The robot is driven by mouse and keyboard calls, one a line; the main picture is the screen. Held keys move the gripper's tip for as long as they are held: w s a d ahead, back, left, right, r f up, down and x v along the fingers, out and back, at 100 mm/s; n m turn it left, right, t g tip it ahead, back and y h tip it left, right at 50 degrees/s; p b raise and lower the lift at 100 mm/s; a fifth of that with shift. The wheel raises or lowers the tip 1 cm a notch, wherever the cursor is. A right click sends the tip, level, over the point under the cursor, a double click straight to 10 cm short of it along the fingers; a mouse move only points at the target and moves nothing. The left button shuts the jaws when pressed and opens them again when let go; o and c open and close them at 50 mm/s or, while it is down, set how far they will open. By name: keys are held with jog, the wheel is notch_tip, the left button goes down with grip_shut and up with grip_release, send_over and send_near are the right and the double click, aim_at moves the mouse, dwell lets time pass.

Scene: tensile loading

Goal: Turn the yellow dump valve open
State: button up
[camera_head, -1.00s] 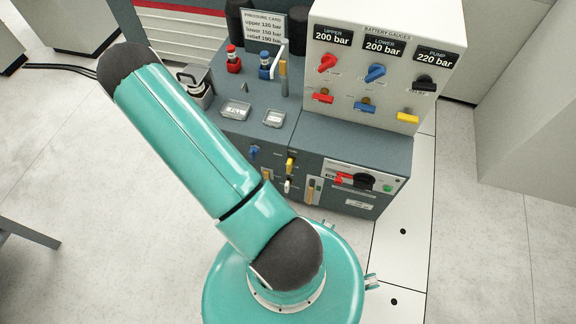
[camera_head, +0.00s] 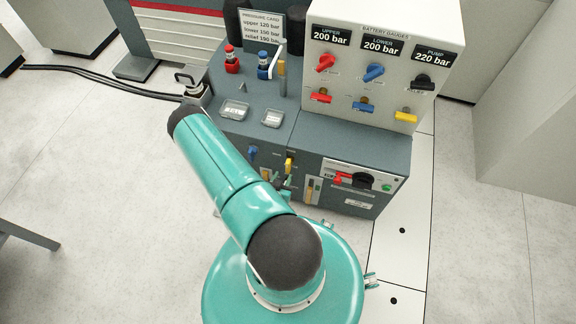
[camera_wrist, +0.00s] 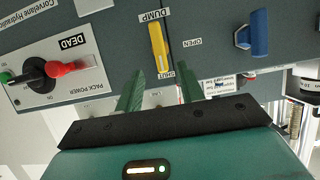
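The yellow dump valve handle (camera_wrist: 158,48) shows in the wrist view on a dark grey panel, under the DUMP label. It is a straight bar whose near end lies by the SHUT label; the OPEN label is off to the right. My gripper (camera_wrist: 160,72) is open, with its two green fingers on either side of the handle's near end. I cannot tell whether either finger touches it.
A blue handle (camera_wrist: 253,34) sits right of the dump handle in the wrist view, and a red and black switch (camera_wrist: 62,70) sits left. In the head view the white gauge panel (camera_head: 385,58) rises behind the bench, with two small trays (camera_head: 235,110) on the bench top.

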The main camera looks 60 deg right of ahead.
aim_at(287, 168)
jog(key=x, duration=0.8)
jog(key=shift+d+f, duration=0.2)
jog(key=shift+d, duration=0.15)
grip_shut()
